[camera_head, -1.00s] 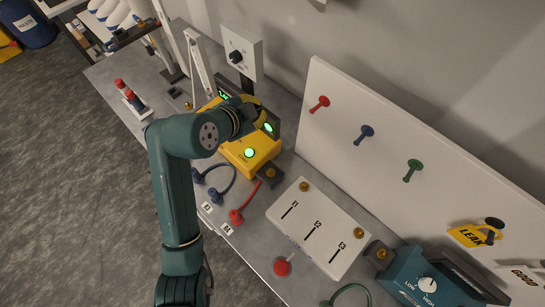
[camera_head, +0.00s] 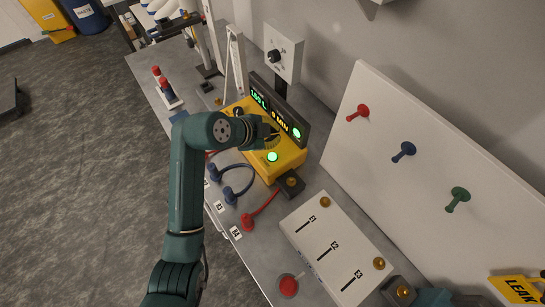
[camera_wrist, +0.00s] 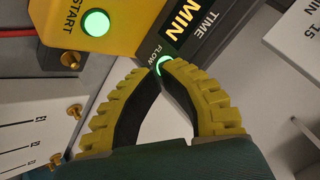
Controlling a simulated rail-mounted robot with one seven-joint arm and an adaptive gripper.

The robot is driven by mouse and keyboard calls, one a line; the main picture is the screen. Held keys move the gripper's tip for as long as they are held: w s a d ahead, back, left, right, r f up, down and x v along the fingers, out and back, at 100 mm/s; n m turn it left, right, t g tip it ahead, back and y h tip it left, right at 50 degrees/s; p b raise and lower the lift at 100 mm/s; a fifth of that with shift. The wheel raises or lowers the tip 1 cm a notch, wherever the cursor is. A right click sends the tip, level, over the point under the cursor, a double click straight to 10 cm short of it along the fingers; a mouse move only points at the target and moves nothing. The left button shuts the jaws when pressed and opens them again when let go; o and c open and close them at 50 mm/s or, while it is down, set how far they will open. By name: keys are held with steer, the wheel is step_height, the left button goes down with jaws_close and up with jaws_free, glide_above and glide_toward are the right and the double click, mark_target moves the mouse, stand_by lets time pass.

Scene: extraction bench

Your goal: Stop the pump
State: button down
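The pump is a yellow box (camera_head: 290,155) with a dark display panel (camera_head: 272,110) showing lit figures. Its round START button (camera_head: 272,157) glows green; in the wrist view the START button (camera_wrist: 96,23) is at upper left. A green FLOW light (camera_head: 296,133) is lit on the panel. It also shows in the wrist view as a FLOW light (camera_wrist: 164,66), partly covered by my fingertips. My gripper (camera_wrist: 158,70) is shut and empty, its yellow fingers meeting at the tips. In the head view my gripper (camera_head: 273,136) is over the pump and hides part of its top. I see no stop label.
A white box with numbered slots (camera_head: 335,250) stands right of the pump. Red and blue hoses (camera_head: 262,208) lie in front. A white board with coloured pegs (camera_head: 415,175) stands behind. A white panel with a dark knob (camera_head: 283,53) is above the pump.

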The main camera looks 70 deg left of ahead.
mark_target(273, 153)
step_height(273, 153, down, 6)
steer(key=b, duration=0.4)
steer(key=shift+f, duration=0.2)
steer(key=shift+f, duration=0.1)
stand_by(0.9)
steer(key=shift+f, duration=0.3)
steer(key=shift+f+b, duration=0.45)
stand_by(0.5)
steer(key=shift+r+p, duration=0.7)
steer(key=shift+r, duration=0.15)
steer(key=shift+r, duration=0.1)
step_height(273, 153, up, 5)
steer(key=p, duration=0.4)
